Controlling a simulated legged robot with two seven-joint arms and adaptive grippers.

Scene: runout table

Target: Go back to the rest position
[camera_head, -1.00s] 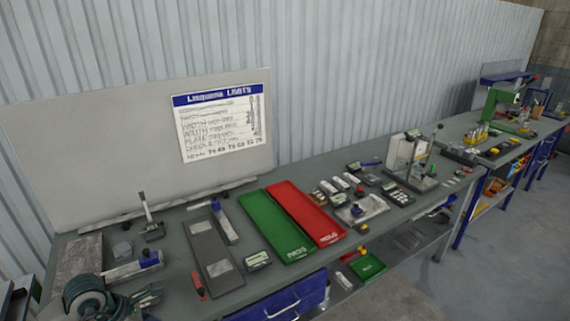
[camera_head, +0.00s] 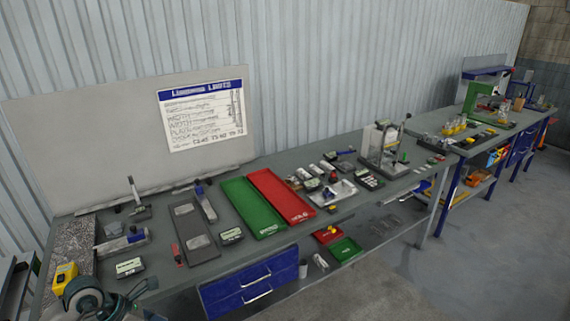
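My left gripper (camera_head: 132,302) shows at the bottom left corner, partly cut off by the picture edge, with a rounded teal-grey arm part behind it. Its fingers are small and dark, and I cannot tell whether they are open or shut. No held object can be made out. It is in front of the near left end of the grey worktable (camera_head: 230,262). My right gripper is not in view.
A green tray (camera_head: 252,207) and a red tray (camera_head: 281,195) lie mid-table. A yellow device (camera_head: 64,276) is close to my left gripper. A stand (camera_head: 384,145) is further right, before a second bench (camera_head: 455,130). Open floor (camera_head: 440,265) lies at the right.

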